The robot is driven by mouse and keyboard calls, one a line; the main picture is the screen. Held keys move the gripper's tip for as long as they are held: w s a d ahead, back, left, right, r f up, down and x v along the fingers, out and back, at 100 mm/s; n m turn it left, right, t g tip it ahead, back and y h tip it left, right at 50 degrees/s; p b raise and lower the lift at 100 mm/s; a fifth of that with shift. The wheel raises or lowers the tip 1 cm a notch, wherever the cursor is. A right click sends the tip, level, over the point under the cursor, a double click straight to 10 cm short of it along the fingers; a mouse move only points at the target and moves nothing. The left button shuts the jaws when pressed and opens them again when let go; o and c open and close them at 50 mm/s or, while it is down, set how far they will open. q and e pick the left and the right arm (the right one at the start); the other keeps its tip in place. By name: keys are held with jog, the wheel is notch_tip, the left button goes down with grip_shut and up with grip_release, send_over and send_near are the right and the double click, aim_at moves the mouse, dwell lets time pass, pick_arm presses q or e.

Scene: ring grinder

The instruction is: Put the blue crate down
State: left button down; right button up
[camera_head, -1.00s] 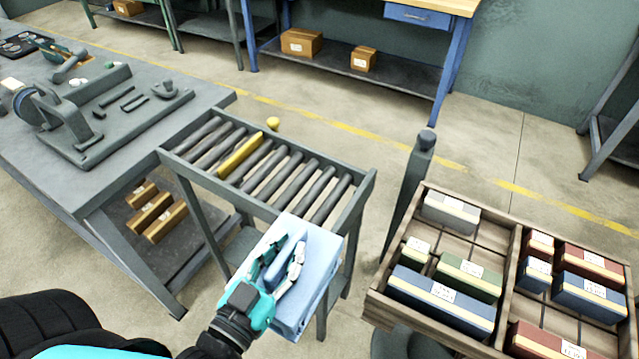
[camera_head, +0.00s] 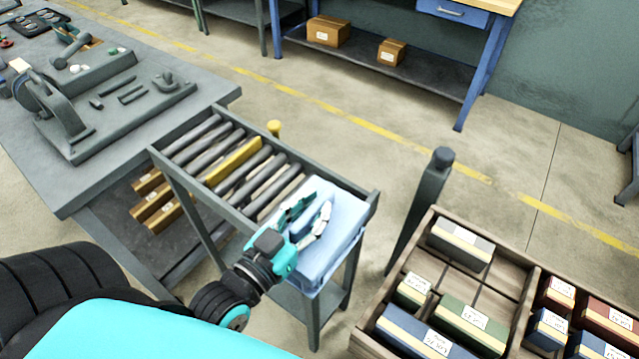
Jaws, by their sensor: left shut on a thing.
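A light blue crate (camera_head: 334,246) is at the near right end of the roller stand (camera_head: 160,165). It overlaps the last rollers and the near rail in the picture. I cannot tell whether it rests on the rollers or hangs just above them. My left gripper (camera_head: 312,226) is on top of the crate, shut on its blue handle part. The gripper hides some of the crate's top. My right gripper is not in view.
A wooden tray (camera_head: 520,283) with compartments of labelled boxes stands at the right. A grey post (camera_head: 425,190) rises between stand and tray. A grey workbench (camera_head: 60,185) adjoins the stand on the left.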

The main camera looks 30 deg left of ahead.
aim_at(318, 177)
pick_arm(q)
jog(key=w, duration=0.1)
jog(key=w+a, duration=0.1)
jog(key=w, duration=0.1)
jog(key=w+p, duration=0.1)
jog(key=shift+w+a+r, duration=0.1)
jog(key=shift+w+a, duration=0.25)
jog(key=shift+a, duration=0.05)
jog(key=w, duration=0.1)
jog(key=w+a, duration=0.1)
jog(key=w, duration=0.1)
jog(key=w+a+f+p, duration=0.1)
jog(key=shift+w, duration=0.4)
jog(key=f, duration=0.2)
jog(key=shift+w+a+f, duration=0.15)
jog(key=shift+w+f, duration=0.2)
jog(key=shift+f, duration=0.5)
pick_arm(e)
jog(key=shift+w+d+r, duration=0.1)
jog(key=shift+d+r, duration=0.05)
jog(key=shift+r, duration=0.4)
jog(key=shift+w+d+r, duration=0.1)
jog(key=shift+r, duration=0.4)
